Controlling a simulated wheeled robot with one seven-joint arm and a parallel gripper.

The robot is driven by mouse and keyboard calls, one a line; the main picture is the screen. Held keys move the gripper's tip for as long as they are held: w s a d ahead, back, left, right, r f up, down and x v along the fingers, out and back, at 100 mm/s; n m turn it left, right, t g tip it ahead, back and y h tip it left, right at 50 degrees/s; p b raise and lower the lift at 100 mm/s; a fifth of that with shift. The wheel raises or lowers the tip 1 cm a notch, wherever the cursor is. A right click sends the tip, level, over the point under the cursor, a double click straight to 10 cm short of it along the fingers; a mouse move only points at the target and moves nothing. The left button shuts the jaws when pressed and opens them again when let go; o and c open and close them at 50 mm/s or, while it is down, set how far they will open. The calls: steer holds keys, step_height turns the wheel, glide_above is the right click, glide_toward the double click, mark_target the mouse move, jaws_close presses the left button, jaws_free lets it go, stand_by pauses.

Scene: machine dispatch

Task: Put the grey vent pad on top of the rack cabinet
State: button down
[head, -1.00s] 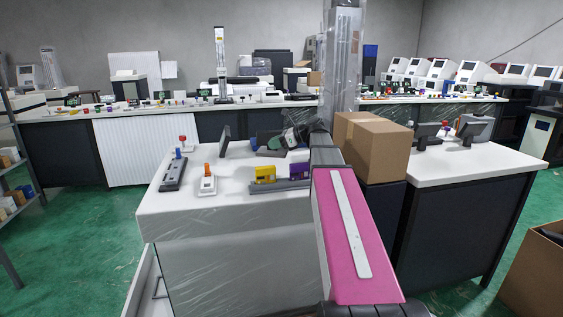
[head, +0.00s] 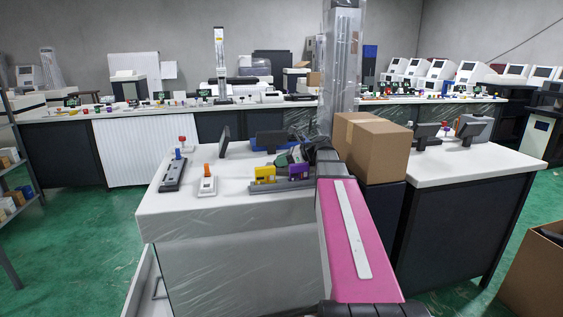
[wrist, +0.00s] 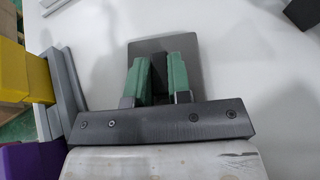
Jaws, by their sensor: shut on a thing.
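My gripper (head: 288,158) is over the white worktop, just behind the yellow and purple blocks. In the wrist view its two green fingers (wrist: 159,62) are shut on a dark grey, square-looking piece, which I take to be the grey vent pad (wrist: 166,45). The pad extends beyond the fingertips, and the fingers hide part of it. I cannot tell whether it touches the white surface below. In the head view my gripper and arm largely hide the pad. I cannot tell for sure which piece of furniture is the rack cabinet.
A yellow block (head: 265,174) and a purple block (head: 299,171) stand close to my gripper. Behind is a dark screen (head: 271,139). A cardboard box (head: 378,150) stands right of my arm. Two switch-like devices (head: 173,175) (head: 207,186) are at the left.

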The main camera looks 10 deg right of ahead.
steer(key=shift+f, duration=0.1)
steer(key=c, duration=1.1)
jaws_free()
steer(key=shift+o, duration=0.2)
steer(key=v, duration=0.7)
steer(key=shift+d+r, duration=0.2)
